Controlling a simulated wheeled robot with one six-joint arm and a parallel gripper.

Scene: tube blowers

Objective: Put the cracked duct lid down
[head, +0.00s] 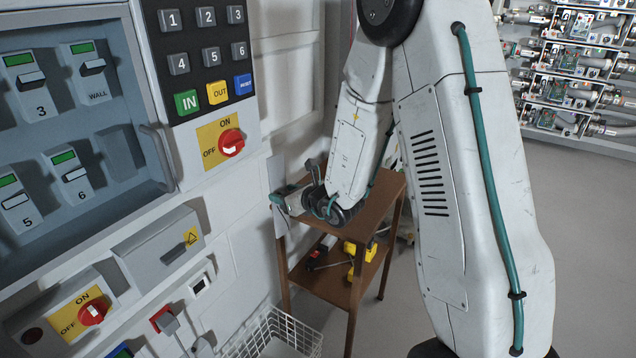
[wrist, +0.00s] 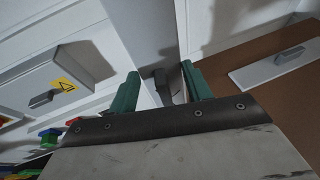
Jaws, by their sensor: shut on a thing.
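My gripper (wrist: 160,90) is shut on the dark grey handle (wrist: 162,82) of a light grey panel, which I take for the duct lid (wrist: 148,35). In the head view my gripper (head: 290,202) is beside the brown cart, and the lid (head: 277,178) shows nearly edge-on, upright between the cart and the wall. No crack can be made out on the visible part. The brown cart top (wrist: 240,103) lies to the right in the wrist view. A second pale flat plate with a grey handle (wrist: 277,68) lies on it.
The cart's lower shelf (head: 335,285) holds yellow and dark tools. A white wire basket (head: 275,335) stands in front of it. The control panel (head: 205,50) and a grey box with a warning triangle (head: 160,245) are on the left wall. Floor is open at the right.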

